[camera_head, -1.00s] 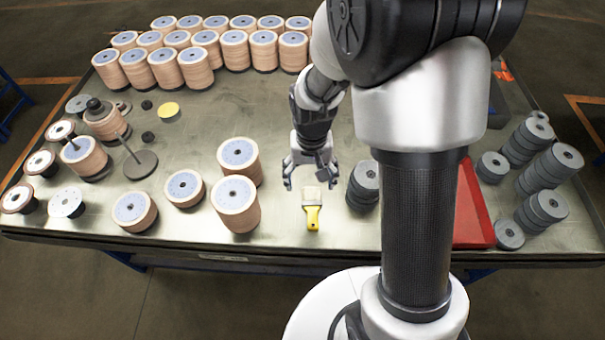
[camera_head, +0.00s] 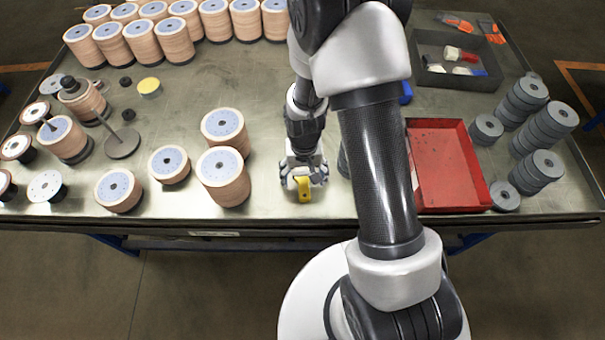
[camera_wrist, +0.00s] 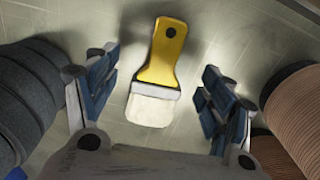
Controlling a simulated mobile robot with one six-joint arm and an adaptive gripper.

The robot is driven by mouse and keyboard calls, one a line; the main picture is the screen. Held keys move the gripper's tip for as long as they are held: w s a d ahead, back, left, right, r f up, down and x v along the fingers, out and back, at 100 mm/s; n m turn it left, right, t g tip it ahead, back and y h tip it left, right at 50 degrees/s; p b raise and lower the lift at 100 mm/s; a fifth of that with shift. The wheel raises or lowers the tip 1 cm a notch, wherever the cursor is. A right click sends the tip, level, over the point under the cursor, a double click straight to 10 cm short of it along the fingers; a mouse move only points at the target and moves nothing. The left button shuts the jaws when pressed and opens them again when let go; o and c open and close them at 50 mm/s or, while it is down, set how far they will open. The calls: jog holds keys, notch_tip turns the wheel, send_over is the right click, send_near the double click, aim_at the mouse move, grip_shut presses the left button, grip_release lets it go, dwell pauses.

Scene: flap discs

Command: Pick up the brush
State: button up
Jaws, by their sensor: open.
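The brush (camera_wrist: 160,70) lies flat on the metal table, with a yellow handle and pale bristles. In the wrist view it lies between the two fingers of my gripper (camera_wrist: 155,95), with its bristles towards the palm and its handle pointing away. My gripper is open, and both fingers are apart from the brush. In the head view my gripper (camera_head: 303,176) is low over the brush. Only the yellow handle (camera_head: 304,190) shows there; the bristles are hidden under the gripper.
Tan disc stacks (camera_head: 223,178) stand left of my gripper, and grey discs (camera_wrist: 32,100) stand close on its other side. A red tray (camera_head: 447,165) and a dark box (camera_head: 456,62) are to the right. The table's front edge is near and clear.

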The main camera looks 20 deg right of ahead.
jog(key=shift+f, duration=0.9)
jog(key=c, duration=1.2)
jog(key=shift+o, duration=0.2)
jog(key=shift+r, duration=0.15)
